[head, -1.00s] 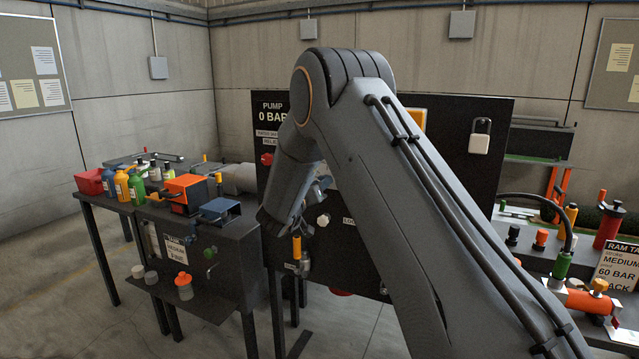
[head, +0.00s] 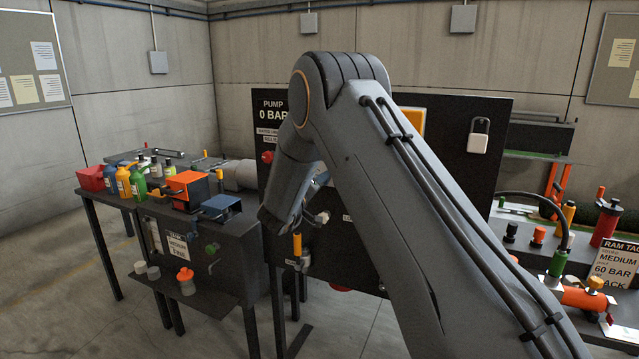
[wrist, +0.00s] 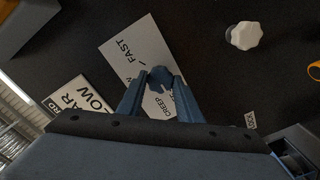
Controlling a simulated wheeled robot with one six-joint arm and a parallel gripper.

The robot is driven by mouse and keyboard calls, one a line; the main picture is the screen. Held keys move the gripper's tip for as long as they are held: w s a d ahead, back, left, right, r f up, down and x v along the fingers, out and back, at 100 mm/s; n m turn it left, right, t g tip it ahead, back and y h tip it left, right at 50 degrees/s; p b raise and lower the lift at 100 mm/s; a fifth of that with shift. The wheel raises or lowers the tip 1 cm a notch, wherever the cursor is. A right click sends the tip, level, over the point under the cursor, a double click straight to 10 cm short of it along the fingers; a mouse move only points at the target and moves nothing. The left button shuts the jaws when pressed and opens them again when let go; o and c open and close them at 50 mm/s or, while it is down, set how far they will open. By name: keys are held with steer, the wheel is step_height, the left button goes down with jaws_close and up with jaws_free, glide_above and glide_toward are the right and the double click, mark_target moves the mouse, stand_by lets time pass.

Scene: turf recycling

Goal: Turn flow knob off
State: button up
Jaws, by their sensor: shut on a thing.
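In the wrist view, my gripper (wrist: 160,84) has its two blue fingers closed around a small dark blue-grey knob (wrist: 160,74) on the black panel. A white label (wrist: 135,48) with FAST and CREEP lies around this knob. The fingers cover part of the knob and the label, so its exact setting is hard to read. In the head view, the black pump panel (head: 440,180) reads "PUMP 0 BAR". My arm hides the knob and most of the gripper there.
A white lobed knob (wrist: 243,36) stands out from the panel to the upper right in the wrist view. A yellow-handled part (head: 297,245) is low on the panel. A cluttered bench (head: 150,215) is at left, and an orange cylinder (head: 585,299) at right.

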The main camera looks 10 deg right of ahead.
steer(key=shift+a+r, duration=0.1)
steer(key=shift+a, duration=0.05)
steer(key=o, duration=1)
steer(key=shift+o, duration=0.2)
steer(key=b+v, duration=0.2)
steer(key=v, duration=0.5)
steer(key=shift+s+a+b, duration=0.2)
steer(key=shift+s+b, duration=0.05)
steer(key=shift+b, duration=0.05)
